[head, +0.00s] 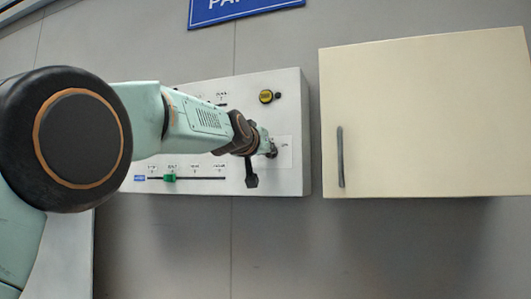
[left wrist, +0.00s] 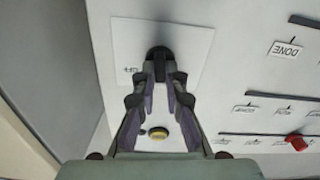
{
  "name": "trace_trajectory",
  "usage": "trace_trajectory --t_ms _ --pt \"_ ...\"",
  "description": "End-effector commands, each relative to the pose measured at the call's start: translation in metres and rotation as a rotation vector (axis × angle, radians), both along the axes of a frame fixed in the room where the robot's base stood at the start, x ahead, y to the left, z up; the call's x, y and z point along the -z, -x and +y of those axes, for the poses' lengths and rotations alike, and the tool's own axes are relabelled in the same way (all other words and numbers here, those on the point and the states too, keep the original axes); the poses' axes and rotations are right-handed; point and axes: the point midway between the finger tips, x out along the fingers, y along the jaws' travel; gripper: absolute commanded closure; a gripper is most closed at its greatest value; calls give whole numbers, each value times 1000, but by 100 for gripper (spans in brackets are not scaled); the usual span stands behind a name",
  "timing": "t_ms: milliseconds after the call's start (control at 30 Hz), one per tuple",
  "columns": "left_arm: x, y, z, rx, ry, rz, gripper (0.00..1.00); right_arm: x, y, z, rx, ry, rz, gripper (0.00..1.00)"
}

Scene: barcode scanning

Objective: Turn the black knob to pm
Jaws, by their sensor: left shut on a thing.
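The black knob (left wrist: 159,54) sits on a white plate (left wrist: 190,38) on the control panel. A small label that seems to read OFF (left wrist: 127,76) is on the plate at the left of the knob in the left wrist view. My left gripper (left wrist: 161,72) is shut on the knob, with one fingertip on each side of it. In the head view my left gripper (head: 268,148) reaches the right part of the white panel (head: 295,110) and mostly hides the knob. My right gripper is not in view.
A yellow button (head: 266,96) sits above my gripper on the panel. A green slider (head: 169,178) is at the lower left, and a red slider (left wrist: 297,142) shows in the left wrist view. A cream cabinet (head: 430,110) with a dark handle (head: 340,157) hangs to the right.

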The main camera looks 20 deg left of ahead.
Motion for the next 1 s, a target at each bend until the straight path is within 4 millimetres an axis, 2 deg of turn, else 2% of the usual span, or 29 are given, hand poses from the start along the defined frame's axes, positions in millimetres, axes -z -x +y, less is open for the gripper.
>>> trace_trajectory --t_ms 33,367,833,867,1000 --pt "-8 2 1 -3 -23 -21 100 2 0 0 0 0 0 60" --pt "-9 2 0 -3 -121 -25 100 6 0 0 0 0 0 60" --pt "-10 2 0 -3 -133 -25 100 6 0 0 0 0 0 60" --pt "-10 2 0 -3 -132 -25 88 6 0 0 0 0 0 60" --pt "-8 2 0 -3 -132 -19 76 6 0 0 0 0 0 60"
